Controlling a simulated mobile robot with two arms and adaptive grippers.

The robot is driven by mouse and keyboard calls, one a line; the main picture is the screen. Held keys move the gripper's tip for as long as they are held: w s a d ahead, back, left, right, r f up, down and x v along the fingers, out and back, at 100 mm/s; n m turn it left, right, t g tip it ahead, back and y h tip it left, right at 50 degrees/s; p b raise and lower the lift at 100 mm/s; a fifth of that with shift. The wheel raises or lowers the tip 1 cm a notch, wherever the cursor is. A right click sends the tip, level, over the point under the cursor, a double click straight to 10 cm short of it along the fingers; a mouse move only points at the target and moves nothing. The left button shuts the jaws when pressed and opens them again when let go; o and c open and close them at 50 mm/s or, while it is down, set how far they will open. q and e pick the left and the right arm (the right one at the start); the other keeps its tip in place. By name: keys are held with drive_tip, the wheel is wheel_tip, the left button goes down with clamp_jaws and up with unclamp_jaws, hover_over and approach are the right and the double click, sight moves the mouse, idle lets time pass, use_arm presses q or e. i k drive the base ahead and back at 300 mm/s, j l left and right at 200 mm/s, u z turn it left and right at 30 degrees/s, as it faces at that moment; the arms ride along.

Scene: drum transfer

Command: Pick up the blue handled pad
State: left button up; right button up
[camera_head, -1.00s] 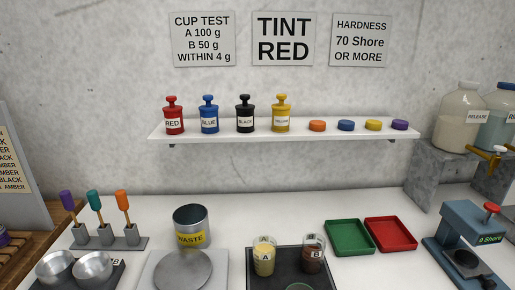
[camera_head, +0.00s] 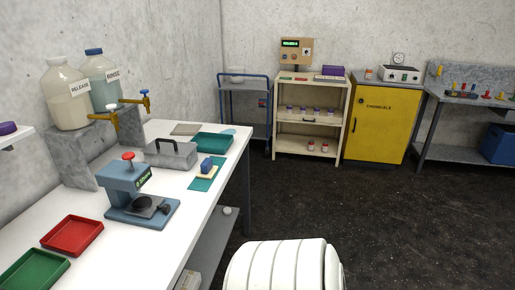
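A small pad with a blue handle (camera_head: 206,165) sits on a green mat (camera_head: 205,184) near the right edge of the white bench. Its base looks pale and flat, and the blue block is on top. Neither of my grippers shows in the head view. A white ribbed rounded part at the bottom centre looks like part of my own arm.
A blue press (camera_head: 143,190), a grey block with a black handle (camera_head: 171,155) and a teal tray (camera_head: 213,142) stand around the mat. Red tray (camera_head: 72,236) and green tray (camera_head: 30,271) lie nearer. Dark floor is open right of the bench.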

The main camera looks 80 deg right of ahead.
sight(207, 171)
drive_tip(key=z, duration=2.1)
drive_tip(key=i+l+u, duration=0.1)
drive_tip(key=i+u, duration=0.15)
drive_tip(key=i, duration=0.15)
